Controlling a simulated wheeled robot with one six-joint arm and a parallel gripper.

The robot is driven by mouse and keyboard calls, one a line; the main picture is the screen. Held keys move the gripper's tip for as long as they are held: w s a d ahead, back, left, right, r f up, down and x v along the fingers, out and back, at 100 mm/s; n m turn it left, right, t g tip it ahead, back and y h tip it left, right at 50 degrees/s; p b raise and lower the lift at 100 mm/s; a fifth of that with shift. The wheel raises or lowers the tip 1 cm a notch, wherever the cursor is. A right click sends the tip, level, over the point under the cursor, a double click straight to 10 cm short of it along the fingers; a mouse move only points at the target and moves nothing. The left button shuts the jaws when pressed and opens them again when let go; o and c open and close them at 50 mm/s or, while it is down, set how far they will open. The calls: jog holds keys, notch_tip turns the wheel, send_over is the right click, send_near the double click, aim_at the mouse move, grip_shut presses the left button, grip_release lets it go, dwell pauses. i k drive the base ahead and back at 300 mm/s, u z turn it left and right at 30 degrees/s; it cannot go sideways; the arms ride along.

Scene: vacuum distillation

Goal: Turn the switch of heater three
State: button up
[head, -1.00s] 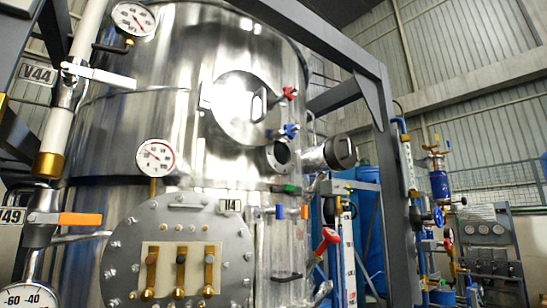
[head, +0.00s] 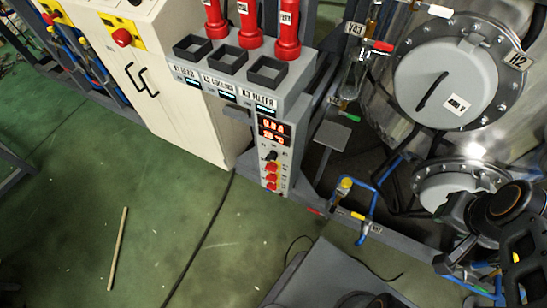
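No label for heater three can be read in the head view. A round grey flange cover marked H2 (head: 446,85), with a black handle, sits on the steel vessel at the upper right. A second round flange (head: 458,186) lies lower on the vessel, partly hidden behind my black arm; no label on it can be read. My arm reaches in at the right edge.
A control stand (head: 277,150) with red and black knobs and a lit display stands at centre, beside a cream cabinet (head: 175,80). Blue pipes with a yellow valve (head: 345,184) run low before the vessel. The green floor (head: 90,200) at left is mostly clear, with a thin stick.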

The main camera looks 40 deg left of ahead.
aim_at(272, 186)
jog(key=k, duration=0.2)
jog(key=u, duration=2.75)
jog(key=k, duration=0.85)
jog(key=z, duration=0.9)
jog(key=i, duration=1.25)
jog(key=u, duration=1.65)
